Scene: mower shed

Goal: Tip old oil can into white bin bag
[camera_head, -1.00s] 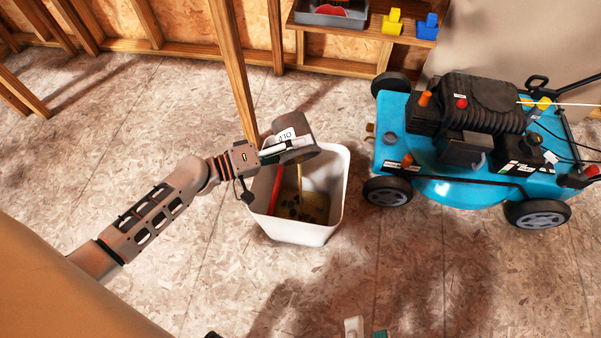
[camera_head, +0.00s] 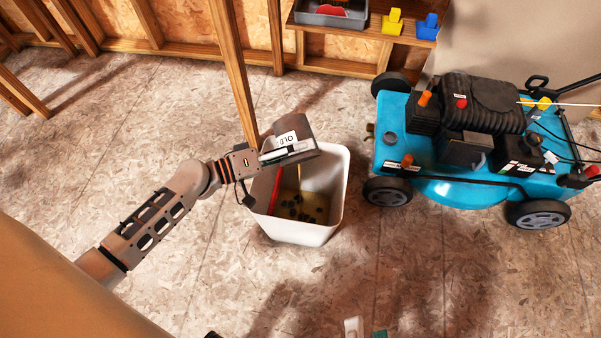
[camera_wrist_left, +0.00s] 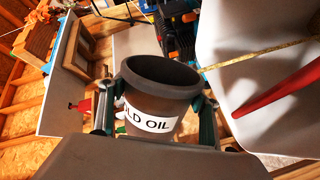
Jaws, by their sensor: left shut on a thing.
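The old oil can (camera_head: 308,129) is a dark grey-brown can with a white label. My left gripper (camera_head: 288,150) is shut on it and holds it tilted over the upper part of the white bin (camera_head: 299,232). In the left wrist view the can (camera_wrist_left: 160,87) sits between both fingers and its label reads "OLD OIL". A thin brownish stream (camera_wrist_left: 250,53) runs from its rim. Brownish liquid with dark bits (camera_head: 308,207) lies in the bin. A red stick-like thing (camera_head: 275,188) stands inside along its left wall. My right gripper is not in view.
A blue lawn mower (camera_head: 465,150) stands right of the bin. A wooden post (camera_head: 233,70) rises just behind the can. A shelf (camera_head: 350,42) at the back holds a grey tray (camera_head: 330,14) and yellow and blue items. The floor to the left is clear.

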